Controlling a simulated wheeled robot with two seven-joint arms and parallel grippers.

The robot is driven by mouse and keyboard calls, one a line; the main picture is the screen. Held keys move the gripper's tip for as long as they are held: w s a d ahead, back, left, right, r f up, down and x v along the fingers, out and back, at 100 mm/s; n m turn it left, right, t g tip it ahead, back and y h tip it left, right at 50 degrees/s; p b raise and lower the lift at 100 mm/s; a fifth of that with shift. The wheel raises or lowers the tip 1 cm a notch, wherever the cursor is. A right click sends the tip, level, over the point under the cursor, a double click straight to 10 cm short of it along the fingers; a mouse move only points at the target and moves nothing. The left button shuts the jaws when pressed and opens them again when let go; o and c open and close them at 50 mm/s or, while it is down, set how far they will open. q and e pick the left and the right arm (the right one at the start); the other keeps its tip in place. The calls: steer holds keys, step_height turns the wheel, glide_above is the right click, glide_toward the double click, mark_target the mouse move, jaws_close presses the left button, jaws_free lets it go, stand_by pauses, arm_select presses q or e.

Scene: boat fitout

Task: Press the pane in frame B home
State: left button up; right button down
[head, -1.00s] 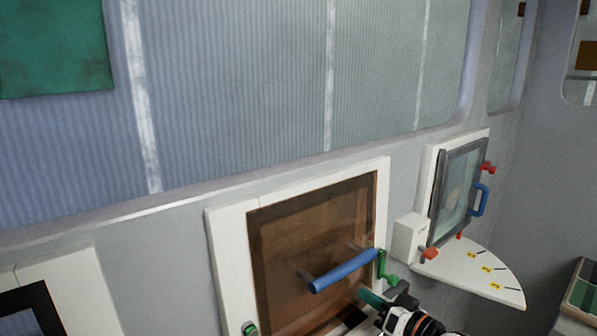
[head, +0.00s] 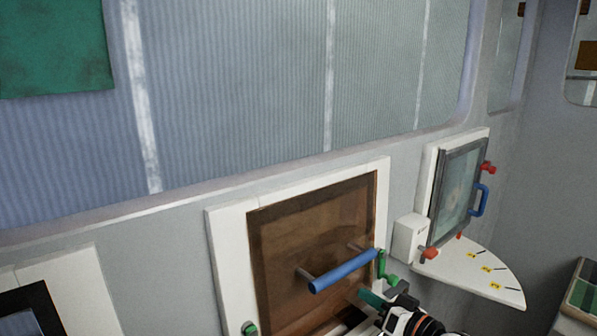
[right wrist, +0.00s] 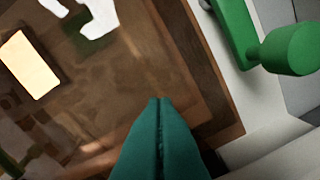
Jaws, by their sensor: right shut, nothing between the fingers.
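A white frame with a brown, see-through pane (head: 285,240) fills the lower middle of the head view; no letter B is readable on it. A blue bar handle (head: 343,272) stands out from the pane. A green turn-catch (head: 382,266) is at the frame's right edge, and a green knob (head: 249,328) at its lower left. My right gripper (head: 368,297) is shut and empty, its teal fingertips in front of the pane's lower right part. In the right wrist view the fingertips (right wrist: 158,101) point at the pane (right wrist: 130,75), near its edge; contact cannot be told. My left gripper is out of view.
A second white frame with a grey-edged pane (head: 457,190), blue handle and red catches is at right, above a white corner shelf (head: 475,274) with yellow labels. A white box (head: 409,238) stands between the frames. A dark-edged frame (head: 40,310) is at lower left.

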steer(key=shift+w+a, duration=0.35)
steer(key=shift+w, duration=0.15)
stand_by(0.8)
stand_by(0.4)
steer(key=b+v, duration=0.2)
steer(key=v, duration=0.7)
stand_by(0.4)
